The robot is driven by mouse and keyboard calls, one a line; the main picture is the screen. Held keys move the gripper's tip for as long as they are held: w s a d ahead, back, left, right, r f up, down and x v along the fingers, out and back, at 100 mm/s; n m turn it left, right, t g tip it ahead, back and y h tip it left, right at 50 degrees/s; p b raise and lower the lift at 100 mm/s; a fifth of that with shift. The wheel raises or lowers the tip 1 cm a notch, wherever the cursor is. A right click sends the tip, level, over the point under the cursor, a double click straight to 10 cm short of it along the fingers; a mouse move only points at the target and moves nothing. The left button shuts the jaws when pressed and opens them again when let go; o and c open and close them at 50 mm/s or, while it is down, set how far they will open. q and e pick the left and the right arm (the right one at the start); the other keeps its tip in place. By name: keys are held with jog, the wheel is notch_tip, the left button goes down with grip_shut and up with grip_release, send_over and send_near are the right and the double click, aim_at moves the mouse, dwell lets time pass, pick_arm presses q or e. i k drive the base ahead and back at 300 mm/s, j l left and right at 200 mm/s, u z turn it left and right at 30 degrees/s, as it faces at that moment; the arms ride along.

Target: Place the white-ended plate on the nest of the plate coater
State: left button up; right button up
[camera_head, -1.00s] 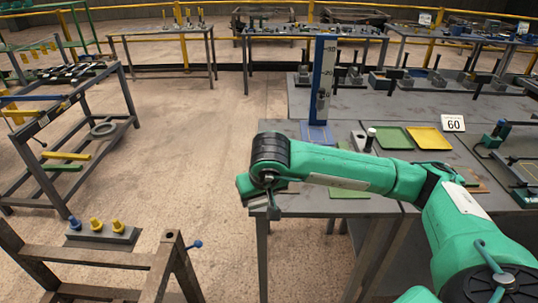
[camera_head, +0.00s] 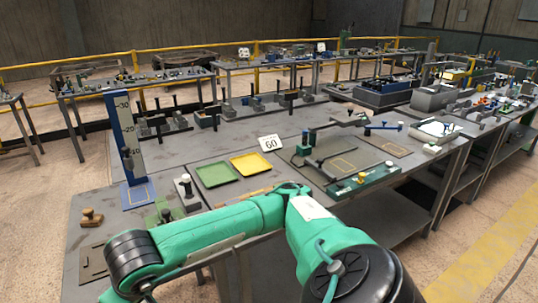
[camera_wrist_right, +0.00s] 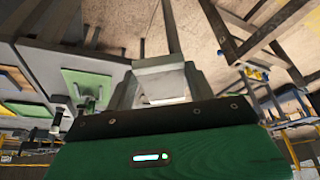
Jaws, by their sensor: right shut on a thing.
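My right gripper (camera_wrist_right: 165,85) fills the middle of the right wrist view. It is shut on a pale grey-white piece (camera_wrist_right: 168,88), seen almost end on; I cannot tell whether this is the white-ended plate. In the head view my green right arm crosses the front of the bench, and its gripper is out of frame. The outlined area looks bare. My left gripper is not in view.
A green tray (camera_head: 217,174) and a yellow tray (camera_head: 250,163) lie left of a card reading 60 (camera_head: 271,143). A blue upright scale (camera_head: 127,140) stands at the left. A small white-topped post (camera_head: 186,188) is near my arm. Bare bench lies behind the trays.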

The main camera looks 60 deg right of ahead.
aim_at(342, 165)
jog(key=k+l, duration=0.2)
jog(key=l, duration=0.3)
jog(key=k+l, duration=0.15)
jog(key=l, duration=0.3)
jog(key=k+l, duration=0.2)
jog(key=l, duration=0.3)
jog(key=k+l, duration=0.2)
jog(key=l, duration=0.3)
jog(key=k+l, duration=0.15)
jog(key=l, duration=0.3)
jog(key=k+l, duration=0.2)
jog(key=l, duration=0.3)
jog(key=k+l, duration=0.2)
jog(key=l, duration=0.3)
jog(key=k+l, duration=0.15)
jog(key=l, duration=0.3)
